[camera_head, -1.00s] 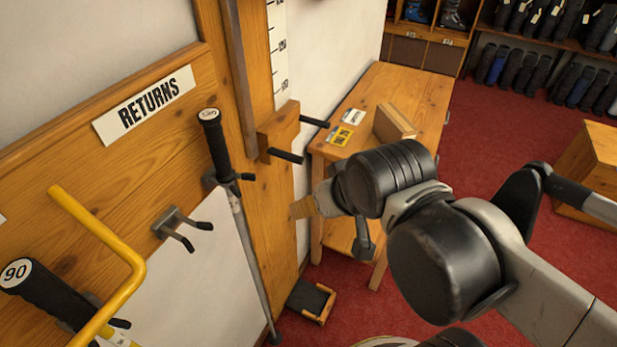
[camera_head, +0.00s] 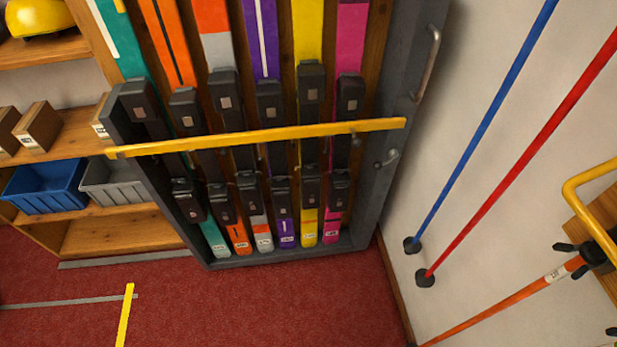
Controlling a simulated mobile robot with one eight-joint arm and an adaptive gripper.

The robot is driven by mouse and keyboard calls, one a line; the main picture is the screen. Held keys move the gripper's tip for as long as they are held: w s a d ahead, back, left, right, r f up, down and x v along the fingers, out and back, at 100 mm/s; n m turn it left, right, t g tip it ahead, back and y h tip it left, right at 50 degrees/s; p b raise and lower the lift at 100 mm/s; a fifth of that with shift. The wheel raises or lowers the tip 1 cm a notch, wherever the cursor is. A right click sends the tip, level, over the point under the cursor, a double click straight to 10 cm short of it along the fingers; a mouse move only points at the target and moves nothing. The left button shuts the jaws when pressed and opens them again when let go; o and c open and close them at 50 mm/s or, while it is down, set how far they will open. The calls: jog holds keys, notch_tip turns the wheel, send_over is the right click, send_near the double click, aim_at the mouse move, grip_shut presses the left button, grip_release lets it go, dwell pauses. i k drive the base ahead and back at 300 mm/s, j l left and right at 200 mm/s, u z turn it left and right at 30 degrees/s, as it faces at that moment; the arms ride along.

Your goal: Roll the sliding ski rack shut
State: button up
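The ski rack (camera_head: 371,200) is a tall dark grey frame holding several upright skis in teal, orange, purple, yellow and pink, with black bindings. A yellow bar (camera_head: 250,138) crosses its front. A curved metal handle (camera_head: 428,62) is on the rack's right side post, and a small metal catch (camera_head: 387,158) sits lower on that post. The rack's right side is near the white wall. Its left edge overlaps the wooden shelving in the picture. My gripper is outside this view, so its state does not show.
Wooden shelving (camera_head: 110,228) at left holds a blue bin (camera_head: 42,187), a grey bin (camera_head: 112,184) and small boxes. A blue pole (camera_head: 480,130) and a red pole (camera_head: 520,180) lean on the right wall. Red carpet (camera_head: 290,305) in front looks clear, with grey and yellow floor strips.

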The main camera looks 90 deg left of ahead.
aim_at(179, 68)
jog(key=u, duration=3.25)
